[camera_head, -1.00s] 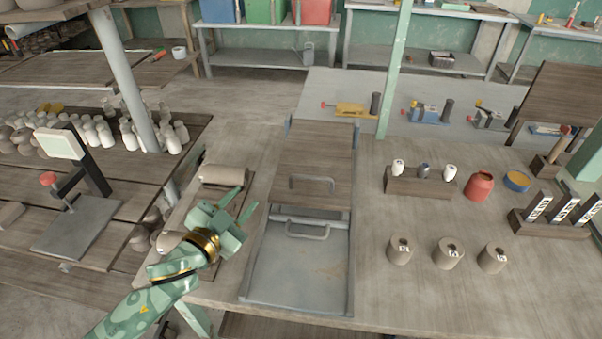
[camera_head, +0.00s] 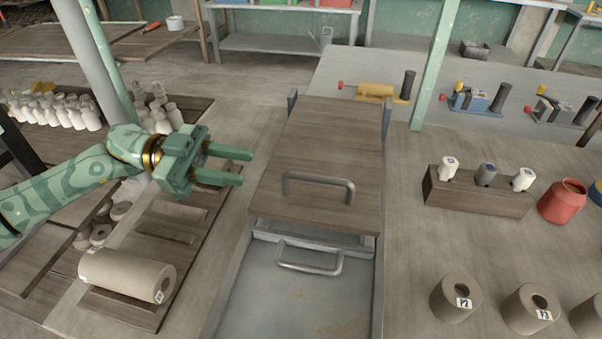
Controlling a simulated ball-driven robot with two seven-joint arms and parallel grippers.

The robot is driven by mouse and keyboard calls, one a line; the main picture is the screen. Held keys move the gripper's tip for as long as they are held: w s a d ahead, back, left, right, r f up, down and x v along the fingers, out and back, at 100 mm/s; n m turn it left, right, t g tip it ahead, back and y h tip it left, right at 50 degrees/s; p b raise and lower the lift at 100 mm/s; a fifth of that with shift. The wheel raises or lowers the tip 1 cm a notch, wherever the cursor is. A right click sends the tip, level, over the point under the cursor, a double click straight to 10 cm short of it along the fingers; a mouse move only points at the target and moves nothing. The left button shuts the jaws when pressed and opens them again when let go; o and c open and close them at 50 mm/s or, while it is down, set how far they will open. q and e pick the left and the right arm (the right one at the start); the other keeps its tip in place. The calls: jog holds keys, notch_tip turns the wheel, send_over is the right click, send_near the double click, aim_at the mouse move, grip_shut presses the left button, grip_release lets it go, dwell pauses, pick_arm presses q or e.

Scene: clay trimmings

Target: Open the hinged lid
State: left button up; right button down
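The hinged lid (camera_head: 315,150) is a dark wooden panel in the middle of the table. It lies over the back part of a grey metal box and appears closed. A grey bar handle (camera_head: 318,187) is fixed near its front edge. A second grey handle (camera_head: 308,262) sits in front of it, on the grey metal tray (camera_head: 270,300). My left gripper (camera_head: 243,166) is open and empty. It is left of the lid, with its fingers pointing right toward it, apart from the handle. My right gripper is not in view.
A clay cylinder (camera_head: 125,275) lies on a wooden board at the lower left. A rack (camera_head: 478,195) with small bottles, a red jar (camera_head: 562,201) and several clay cylinders stand to the right. A green post (camera_head: 437,65) rises behind the lid.

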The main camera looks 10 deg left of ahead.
aim_at(300, 176)
pick_arm(q)
jog(key=d+b, duration=0.1)
jog(key=d, duration=1)
grip_shut()
